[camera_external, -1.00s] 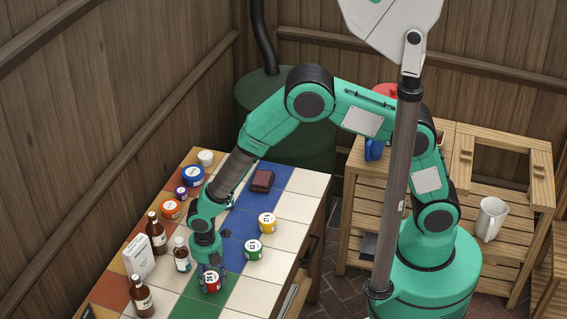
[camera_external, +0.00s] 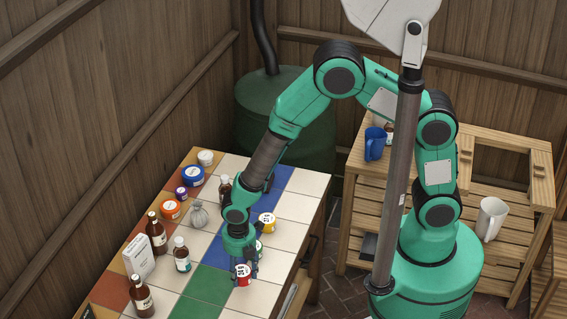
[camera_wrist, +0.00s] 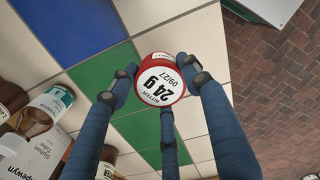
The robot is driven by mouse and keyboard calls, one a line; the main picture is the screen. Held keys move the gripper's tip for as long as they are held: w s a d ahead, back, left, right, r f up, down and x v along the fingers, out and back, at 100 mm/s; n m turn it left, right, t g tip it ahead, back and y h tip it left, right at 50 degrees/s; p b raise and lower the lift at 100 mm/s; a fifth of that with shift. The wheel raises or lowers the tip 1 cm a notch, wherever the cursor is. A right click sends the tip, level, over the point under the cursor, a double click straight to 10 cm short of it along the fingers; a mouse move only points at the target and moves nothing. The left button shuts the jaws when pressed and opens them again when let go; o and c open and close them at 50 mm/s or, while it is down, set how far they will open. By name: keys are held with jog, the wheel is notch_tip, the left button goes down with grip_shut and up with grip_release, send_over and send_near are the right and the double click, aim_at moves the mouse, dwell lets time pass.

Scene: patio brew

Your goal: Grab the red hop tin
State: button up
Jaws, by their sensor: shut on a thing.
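The red hop tin (camera_external: 243,279) has a red side and a white lid label, which reads "24 g" in the wrist view (camera_wrist: 160,80). My gripper (camera_external: 243,268) is shut on it. In the wrist view, blue fingers of my gripper (camera_wrist: 160,88) close around the tin from left, right and below. The tin is over the white tiles near the table's right edge, beside the green patch. How far it is above the tiles, if at all, I cannot tell.
A yellow tin (camera_external: 267,222) stands behind my gripper, and a green tin (camera_external: 260,249) is partly hidden by it. Brown bottles (camera_external: 157,236), a white box (camera_external: 139,257) and a grey pouch (camera_external: 199,215) stand to the left. The green tiles (camera_external: 200,287) are clear.

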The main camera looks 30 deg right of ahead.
jog(key=s+d, duration=0.2)
jog(key=d, duration=0.1)
jog(key=s+d, duration=0.1)
jog(key=shift+d+r, duration=0.25)
jog(key=shift+d, duration=0.15)
